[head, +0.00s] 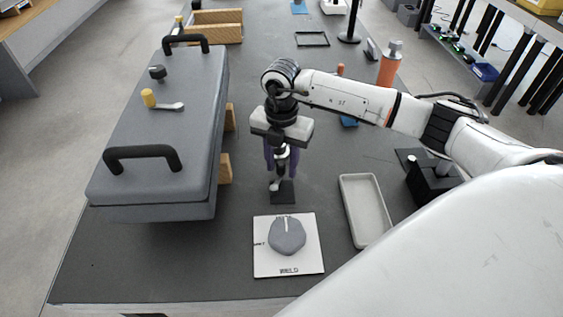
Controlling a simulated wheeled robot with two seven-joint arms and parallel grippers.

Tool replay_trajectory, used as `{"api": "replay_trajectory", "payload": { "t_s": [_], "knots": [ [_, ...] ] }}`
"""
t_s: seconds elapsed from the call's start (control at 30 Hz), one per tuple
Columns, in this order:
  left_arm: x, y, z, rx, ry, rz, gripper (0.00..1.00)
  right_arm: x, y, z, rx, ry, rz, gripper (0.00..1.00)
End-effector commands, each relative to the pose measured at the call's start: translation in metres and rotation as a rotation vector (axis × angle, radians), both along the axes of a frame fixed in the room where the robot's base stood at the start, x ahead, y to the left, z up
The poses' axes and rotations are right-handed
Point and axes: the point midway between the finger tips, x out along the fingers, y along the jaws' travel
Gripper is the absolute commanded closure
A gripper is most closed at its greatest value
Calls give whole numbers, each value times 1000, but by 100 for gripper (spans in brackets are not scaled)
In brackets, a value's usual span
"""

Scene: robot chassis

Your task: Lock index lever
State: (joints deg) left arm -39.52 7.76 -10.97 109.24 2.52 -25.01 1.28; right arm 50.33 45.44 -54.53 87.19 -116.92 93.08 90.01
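A grey box-shaped chassis (150,150) lies at the left of the bench with two black handles on top. A short metal lever (170,106) with a yellow knob (148,97) sits on its top, and a black knob (157,72) is behind it. My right gripper (281,168) points down right of the chassis, its purple fingers on either side of a dark upright piece. Below it are a small metal part (275,184) and a black block (284,194). Whether the fingers touch the upright piece is unclear. My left gripper is not in view.
A white card (265,264) with a grey dial-like piece (287,238) and the word WELD lies at the front. A pale empty tray (350,191) is right of it. An orange bottle (388,68) and wooden boxes (215,17) stand farther back. The bench's front left is clear.

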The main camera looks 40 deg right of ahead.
Motion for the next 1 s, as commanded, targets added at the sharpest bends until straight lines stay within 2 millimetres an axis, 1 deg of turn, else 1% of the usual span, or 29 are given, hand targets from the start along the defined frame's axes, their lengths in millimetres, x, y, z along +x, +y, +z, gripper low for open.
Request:
{"api": "replay_trajectory", "payload": {
  "t_s": [0.2, 0.27, 0.3, 0.43, 0.57, 0.77, 1.0],
  "knots": [
    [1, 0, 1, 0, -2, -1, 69, 0, 0, -1, 1, 1, 1, 63],
    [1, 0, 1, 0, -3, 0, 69, 0, 0, -1, 1, 1, 1, 72],
    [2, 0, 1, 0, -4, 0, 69, 0, 0, -1, 1, 1, 1, 79],
    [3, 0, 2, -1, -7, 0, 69, 0, 0, -1, 1, 1, 1, 100],
    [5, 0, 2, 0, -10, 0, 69, 0, 1, -1, 1, 1, 14, 100],
    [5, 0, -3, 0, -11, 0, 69, 5, 4, -1, 2, 1, 117, 100],
    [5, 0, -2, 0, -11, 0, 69, 5, 4, 0, 2, 1, 123, 100]
  ]
}}
